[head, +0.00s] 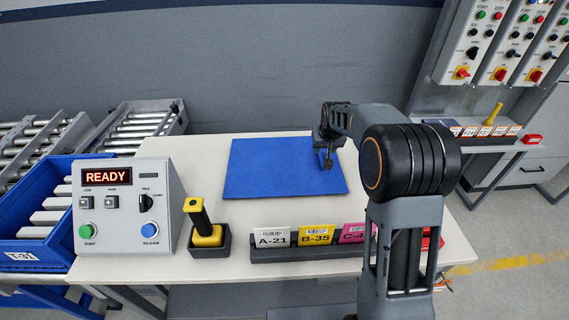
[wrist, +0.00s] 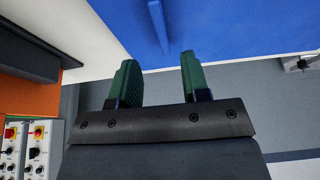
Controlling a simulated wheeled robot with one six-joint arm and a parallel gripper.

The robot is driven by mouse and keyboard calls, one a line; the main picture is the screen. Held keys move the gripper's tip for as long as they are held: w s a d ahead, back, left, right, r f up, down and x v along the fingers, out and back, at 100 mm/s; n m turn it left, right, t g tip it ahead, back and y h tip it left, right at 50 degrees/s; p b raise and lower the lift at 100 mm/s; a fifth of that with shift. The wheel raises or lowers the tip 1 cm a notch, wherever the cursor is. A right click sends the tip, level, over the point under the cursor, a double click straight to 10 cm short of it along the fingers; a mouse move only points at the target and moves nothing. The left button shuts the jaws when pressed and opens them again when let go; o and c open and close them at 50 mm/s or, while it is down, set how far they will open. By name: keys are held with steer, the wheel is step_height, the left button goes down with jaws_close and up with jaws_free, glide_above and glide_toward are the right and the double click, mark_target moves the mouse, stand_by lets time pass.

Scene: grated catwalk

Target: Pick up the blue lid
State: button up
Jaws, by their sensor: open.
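The blue lid (head: 275,170) lies flat on the pale worktable, in the middle of the head view. My gripper (head: 327,158) is over the lid's right part, near its upper right corner. In the wrist view the lid's blue surface (wrist: 230,25) fills the top, with a narrow raised blue bar (wrist: 157,22) on it. My gripper (wrist: 157,64) is open there. Its two green fingers are apart with nothing between them, and the bar lies beyond the gap. I cannot tell whether the fingertips touch the lid.
A control box reading READY (head: 122,214), a yellow-handled tool in a black holder (head: 207,236) and a rack of labelled cards (head: 305,252) stand along the table's near side. A blue bin (head: 38,222) is at left. Bare table (head: 190,165) shows left of the lid.

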mark_target(320, 156)
steer(key=shift+a+p+x, duration=0.2)
steer(key=shift+p+x, duration=0.25)
steer(key=shift+x, duration=2.65)
steer(key=shift+f, duration=0.15)
steer(key=shift+c, duration=0.4)
jaws_close()
